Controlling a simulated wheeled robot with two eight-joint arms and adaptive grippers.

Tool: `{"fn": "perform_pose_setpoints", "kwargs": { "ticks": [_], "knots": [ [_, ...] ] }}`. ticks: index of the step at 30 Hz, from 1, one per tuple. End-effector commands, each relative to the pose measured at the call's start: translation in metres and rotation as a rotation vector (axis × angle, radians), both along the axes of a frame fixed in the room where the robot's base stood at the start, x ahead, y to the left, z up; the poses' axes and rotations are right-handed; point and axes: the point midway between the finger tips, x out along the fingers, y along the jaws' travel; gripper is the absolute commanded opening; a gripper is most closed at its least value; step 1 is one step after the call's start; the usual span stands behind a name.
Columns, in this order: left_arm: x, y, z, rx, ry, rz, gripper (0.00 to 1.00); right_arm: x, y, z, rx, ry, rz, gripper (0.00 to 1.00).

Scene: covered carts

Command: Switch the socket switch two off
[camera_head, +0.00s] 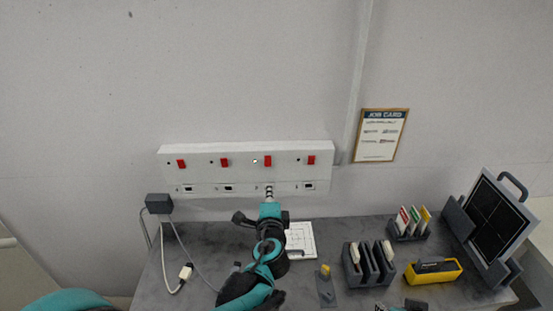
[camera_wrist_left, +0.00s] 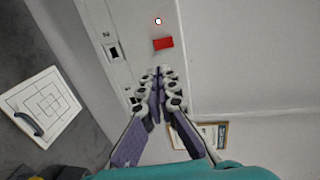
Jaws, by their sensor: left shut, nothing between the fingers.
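A white socket panel (camera_head: 245,148) on the wall carries a row of red switches above a row of sockets. The third switch from the left (camera_head: 268,161) has a lit indicator beside it; the other indicators look dark. In the left wrist view a red switch (camera_wrist_left: 163,43) shows with a lit indicator, and the socket in line with it (camera_wrist_left: 114,51) has a small mark like a 2. My left gripper (camera_head: 269,192) is shut and empty, in front of the panel just below the third switch. Its closed fingertips (camera_wrist_left: 158,73) look apart from the switch. My right gripper is not clearly seen.
A grey worktop (camera_head: 200,250) lies below. It bears a white card (camera_head: 300,239), a dark slotted rack (camera_head: 368,264), a yellow case (camera_head: 433,271) and a framed dark panel (camera_head: 492,218). A plug block (camera_head: 158,203) with cables hangs at left. The wall above the panel is clear.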

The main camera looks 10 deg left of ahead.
Motion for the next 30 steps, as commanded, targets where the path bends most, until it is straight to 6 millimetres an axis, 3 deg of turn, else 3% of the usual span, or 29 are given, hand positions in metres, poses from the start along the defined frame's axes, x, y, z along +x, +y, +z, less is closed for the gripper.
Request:
{"fn": "perform_pose_setpoints", "kwargs": {
  "ticks": [8,13,30],
  "knots": [
    [0.001,0.001,-0.001,-0.002,0.0,0.001,0.0,0.0,0.0,-0.001,0.0,0.0,0.0,0.4],
    [0.014,0.005,-0.004,-0.004,0.001,0.005,0.0,0.0,0.0,-0.003,0.0,0.0,0.0,0.4],
    [0.117,0.035,-0.021,-0.003,0.001,0.002,0.0,0.0,0.0,-0.013,0.0,0.0,0.0,0.4]
  ]
}}
